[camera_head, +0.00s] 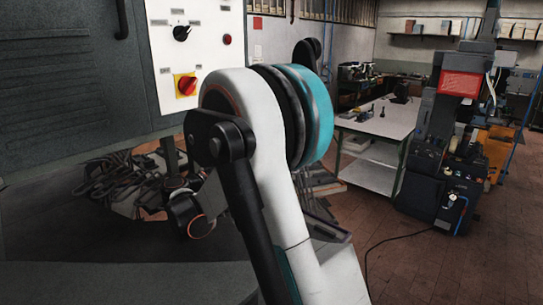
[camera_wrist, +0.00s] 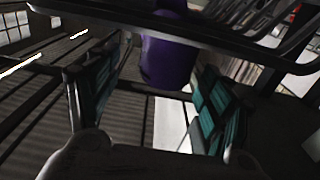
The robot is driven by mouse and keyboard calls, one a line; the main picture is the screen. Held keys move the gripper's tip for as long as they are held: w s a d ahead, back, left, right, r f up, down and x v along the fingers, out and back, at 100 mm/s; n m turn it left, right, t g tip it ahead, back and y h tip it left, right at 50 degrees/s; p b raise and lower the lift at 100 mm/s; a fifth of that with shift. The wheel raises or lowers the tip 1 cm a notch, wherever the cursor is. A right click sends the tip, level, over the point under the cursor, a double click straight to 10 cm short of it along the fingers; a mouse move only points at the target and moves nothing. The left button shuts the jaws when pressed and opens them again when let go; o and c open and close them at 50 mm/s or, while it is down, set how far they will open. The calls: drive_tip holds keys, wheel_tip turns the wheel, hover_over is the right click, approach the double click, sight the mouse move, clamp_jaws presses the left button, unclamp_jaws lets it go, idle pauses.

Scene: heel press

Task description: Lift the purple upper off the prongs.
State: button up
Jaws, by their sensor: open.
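The purple upper (camera_wrist: 168,60) shows in the wrist view at the top middle, its top cut off by the frame and partly hidden by dark bars. Dark metal prongs (camera_wrist: 260,18) run across the top right beside it. My gripper (camera_wrist: 158,88) is open, with one teal-padded finger on each side of the upper's visible part. I cannot tell whether either finger touches it. In the head view my own arm hides the gripper, and the upper does not show there.
A grey machine cabinet with a white control panel (camera_head: 195,50) stands at the left. A tangle of dark metal parts (camera_head: 125,185) lies below it. A white table (camera_head: 385,118) and a dark machine (camera_head: 440,175) stand at the right, with open brick floor in front.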

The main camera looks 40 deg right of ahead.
drive_tip(key=shift+w+d+p, duration=0.2)
drive_tip(key=shift+w+d, duration=0.05)
drive_tip(key=shift+d, duration=1)
drive_tip(key=shift+w+d+p, duration=0.25)
drive_tip(key=shift+w+d, duration=0.05)
drive_tip(key=shift+d, duration=0.9)
drive_tip(key=shift+w+d+p, duration=0.2)
drive_tip(key=shift+w+d, duration=0.05)
drive_tip(key=shift+d, duration=1)
drive_tip(key=c, duration=1.1)
